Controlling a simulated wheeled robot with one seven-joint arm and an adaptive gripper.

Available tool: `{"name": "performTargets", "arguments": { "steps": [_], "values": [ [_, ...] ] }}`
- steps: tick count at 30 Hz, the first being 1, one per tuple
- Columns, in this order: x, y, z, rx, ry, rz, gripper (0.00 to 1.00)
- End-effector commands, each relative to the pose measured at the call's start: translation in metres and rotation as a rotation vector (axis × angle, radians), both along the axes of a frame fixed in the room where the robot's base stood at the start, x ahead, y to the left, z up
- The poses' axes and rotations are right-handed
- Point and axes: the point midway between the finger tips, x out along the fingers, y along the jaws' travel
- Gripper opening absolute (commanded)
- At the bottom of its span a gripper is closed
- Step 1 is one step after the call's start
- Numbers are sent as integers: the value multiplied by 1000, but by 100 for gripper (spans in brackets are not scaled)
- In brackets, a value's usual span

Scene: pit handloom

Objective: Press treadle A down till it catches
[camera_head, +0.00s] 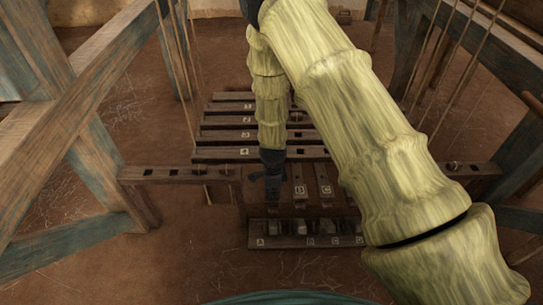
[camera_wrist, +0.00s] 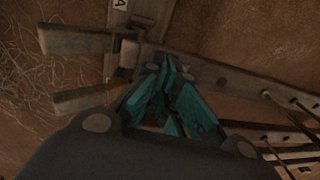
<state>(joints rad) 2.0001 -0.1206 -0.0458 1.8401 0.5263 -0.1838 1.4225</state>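In the head view, several narrow wooden treadles run toward me in the pit, with pale letter tags. The tagged treadles B (camera_head: 298,191) and C (camera_head: 326,191) show to the right of my gripper (camera_head: 273,188). Treadle A, left of B, is largely hidden by my gripper. A low rail (camera_head: 282,242) in front carries letter tags, with A at its left end. In the wrist view a tag A (camera_wrist: 118,4) shows on a wooden piece at the top. My gripper's teal fingers (camera_wrist: 168,100) are close together with nothing seen between them. Contact with treadle A cannot be told.
Several numbered bars (camera_head: 240,135) lie behind the treadles. A wooden crossbeam (camera_head: 180,174) spans the pit at treadle level. Loom posts (camera_head: 105,165) and hanging cords (camera_head: 180,60) stand at both sides. Bare earth floor is at left.

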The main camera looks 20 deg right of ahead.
Motion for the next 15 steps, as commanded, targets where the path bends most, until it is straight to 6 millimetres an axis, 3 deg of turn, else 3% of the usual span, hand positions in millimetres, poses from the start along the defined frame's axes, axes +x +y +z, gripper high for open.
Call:
{"name": "performTargets", "arguments": {
  "steps": [15],
  "values": [
    [0, 0, -25, 0, -1, 0, 0]
  ]
}}
